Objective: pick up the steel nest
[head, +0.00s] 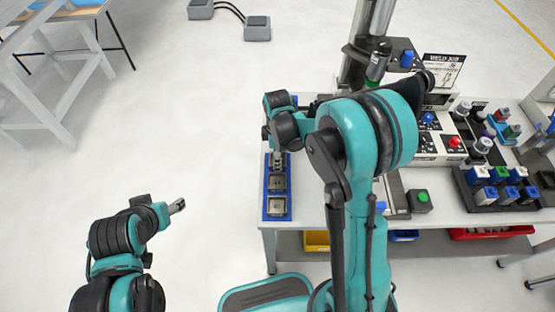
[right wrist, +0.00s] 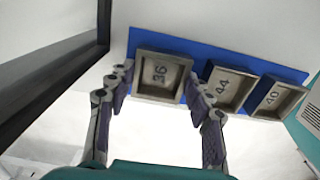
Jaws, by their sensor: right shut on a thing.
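A square steel nest marked 36 (right wrist: 158,74) sits between the fingers of my right gripper (right wrist: 160,88), which is shut on its sides. In the right wrist view this nest overlaps the blue tray (right wrist: 205,68); I cannot tell whether it touches the tray. Two more nests, marked 44 (right wrist: 226,88) and 40 (right wrist: 275,97), stand on the tray to the right. In the head view my right gripper (head: 277,158) is over the far part of the blue tray (head: 265,203) and hides most of the held nest. My left gripper (head: 177,206) is away from the table, over the floor; its jaws are too small to read.
The table (head: 430,202) has a green button box (head: 420,201), control boxes and a black rack (head: 500,194) of coloured-capped parts to the right. My right arm covers its middle. A grey frame (head: 60,60) stands on the floor at far left.

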